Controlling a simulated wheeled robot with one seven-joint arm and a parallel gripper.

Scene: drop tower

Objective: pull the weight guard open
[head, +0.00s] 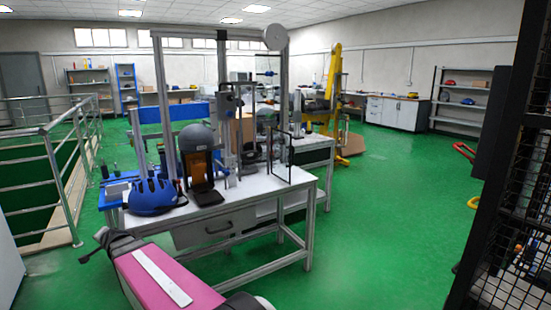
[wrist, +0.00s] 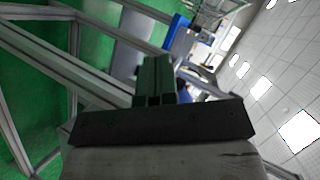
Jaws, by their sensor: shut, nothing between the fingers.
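The drop tower is a tall grey metal frame (head: 222,105) on a white-topped workbench (head: 255,192). A thin black upright frame (head: 291,160) stands at the bench's right end and may be the weight guard. I cannot tell for sure which part the guard is, or whether it is open. My gripper (wrist: 155,75) shows in the wrist view with its dark fingers together and nothing between them. Behind the fingers are metal rails and green floor. The gripper touches no part of the tower that I can make out. In the head view my gripper is not clearly visible.
A blue helmet (head: 154,196) and a dark helmet on a stand (head: 197,152) sit on the bench's left half. A closed drawer (head: 215,228) is below. A railing (head: 55,180) is at left and a black mesh cage (head: 510,200) at right. Green floor between is clear.

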